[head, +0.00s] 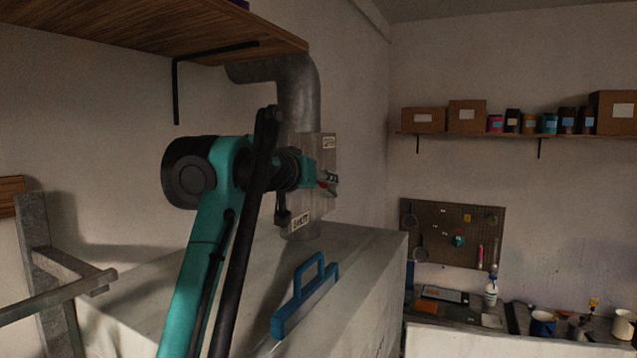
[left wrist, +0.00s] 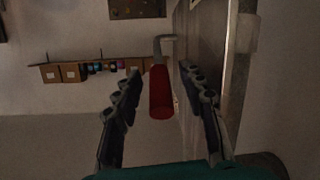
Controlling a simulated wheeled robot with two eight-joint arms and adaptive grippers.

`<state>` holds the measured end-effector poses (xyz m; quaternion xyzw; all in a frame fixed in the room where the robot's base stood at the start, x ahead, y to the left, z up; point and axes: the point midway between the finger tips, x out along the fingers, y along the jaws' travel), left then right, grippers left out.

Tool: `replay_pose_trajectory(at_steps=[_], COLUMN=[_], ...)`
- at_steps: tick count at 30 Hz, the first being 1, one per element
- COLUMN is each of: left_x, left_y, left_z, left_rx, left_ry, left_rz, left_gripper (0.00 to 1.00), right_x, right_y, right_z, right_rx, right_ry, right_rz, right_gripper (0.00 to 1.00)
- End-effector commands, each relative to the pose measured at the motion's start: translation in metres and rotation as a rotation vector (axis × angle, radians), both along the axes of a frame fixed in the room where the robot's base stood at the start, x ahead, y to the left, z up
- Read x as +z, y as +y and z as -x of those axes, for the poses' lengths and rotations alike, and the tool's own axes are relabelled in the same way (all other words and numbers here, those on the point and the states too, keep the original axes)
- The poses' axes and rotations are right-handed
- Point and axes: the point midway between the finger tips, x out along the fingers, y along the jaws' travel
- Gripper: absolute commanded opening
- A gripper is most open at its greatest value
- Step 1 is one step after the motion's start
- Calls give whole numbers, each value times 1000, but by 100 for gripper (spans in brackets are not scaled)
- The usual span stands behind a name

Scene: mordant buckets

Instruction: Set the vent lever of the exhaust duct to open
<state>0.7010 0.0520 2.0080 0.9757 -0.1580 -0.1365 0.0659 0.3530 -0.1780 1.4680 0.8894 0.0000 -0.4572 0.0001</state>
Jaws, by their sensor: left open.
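The exhaust duct is a grey metal pipe (head: 301,92) running down into a flat metal box (head: 319,205) on the wall. The box has a small label near its top and another near its bottom; their words are hard to read. In the left wrist view the red grip (left wrist: 160,92) lies between the two spread fingers of my left gripper (left wrist: 157,84), with gaps on both sides. My right gripper is in neither view.
A wooden shelf (head: 150,28) overhangs at upper left. A grey metal frame (head: 50,275) stands at left. Boxes and jars line a far shelf (head: 470,134) above a pegboard (head: 452,232).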

Motion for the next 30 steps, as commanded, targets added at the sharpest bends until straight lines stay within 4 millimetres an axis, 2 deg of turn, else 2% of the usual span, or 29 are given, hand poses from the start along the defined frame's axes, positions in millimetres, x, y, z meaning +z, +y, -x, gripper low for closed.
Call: replay_pose_trajectory(at_steps=[5, 8, 15, 21, 30], left_x=[4, 7, 20, 27, 29], left_y=[5, 10, 28, 38, 41], left_z=[11, 25, 74, 102, 111], left_rx=[1, 1, 2, 1, 0], left_ry=[0, -1, 0, 0, -1], left_rz=[1, 1, 1, 1, 0], left_gripper=[41, 41, 41, 41, 41], right_x=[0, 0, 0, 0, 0], right_y=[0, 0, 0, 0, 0], right_z=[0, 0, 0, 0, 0], right_rx=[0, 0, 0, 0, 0], right_ry=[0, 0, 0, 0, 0], right_rz=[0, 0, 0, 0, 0], right_gripper=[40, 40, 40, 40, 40])
